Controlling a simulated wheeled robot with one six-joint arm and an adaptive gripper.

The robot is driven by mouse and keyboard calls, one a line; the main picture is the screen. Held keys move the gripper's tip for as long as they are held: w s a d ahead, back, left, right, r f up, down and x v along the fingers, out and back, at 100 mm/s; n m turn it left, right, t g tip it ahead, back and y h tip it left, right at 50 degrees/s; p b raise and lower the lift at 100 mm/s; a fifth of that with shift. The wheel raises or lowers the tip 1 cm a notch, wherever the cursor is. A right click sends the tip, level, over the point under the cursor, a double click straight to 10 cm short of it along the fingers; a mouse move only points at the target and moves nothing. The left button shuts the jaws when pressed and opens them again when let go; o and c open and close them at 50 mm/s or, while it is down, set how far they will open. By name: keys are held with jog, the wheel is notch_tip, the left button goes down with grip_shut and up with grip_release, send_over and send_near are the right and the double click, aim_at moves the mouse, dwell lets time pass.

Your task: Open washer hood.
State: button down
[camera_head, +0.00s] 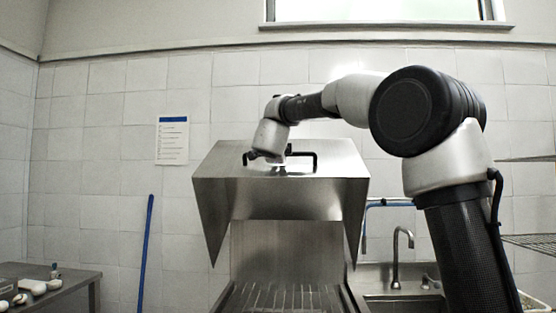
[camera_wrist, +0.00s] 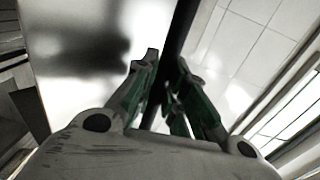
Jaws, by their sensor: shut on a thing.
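The washer hood (camera_head: 290,200) is a shiny steel box with slanted side panels in the middle of the head view. It stands raised, with an open gap between its front edge and the ribbed rack (camera_head: 285,297). A black bar handle (camera_head: 314,158) is on its top face. My gripper (camera_head: 268,157) is at the left part of the handle, partly hidden by its own wrist. In the wrist view, my gripper's green-padded fingers (camera_wrist: 168,78) are shut on the dark handle bar (camera_wrist: 181,30), beside the bright steel of the hood.
A sink with a faucet (camera_head: 397,243) is right of the washer, behind my arm. A table (camera_head: 85,277) with small items stands at the lower left. A blue pole (camera_head: 146,250) leans on the tiled wall. Wire shelves (camera_head: 530,242) are at the right edge.

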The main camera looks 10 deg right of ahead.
jog(key=c, duration=1.5)
grip_release()
jog(key=shift+o, duration=0.2)
jog(key=v, duration=1.2)
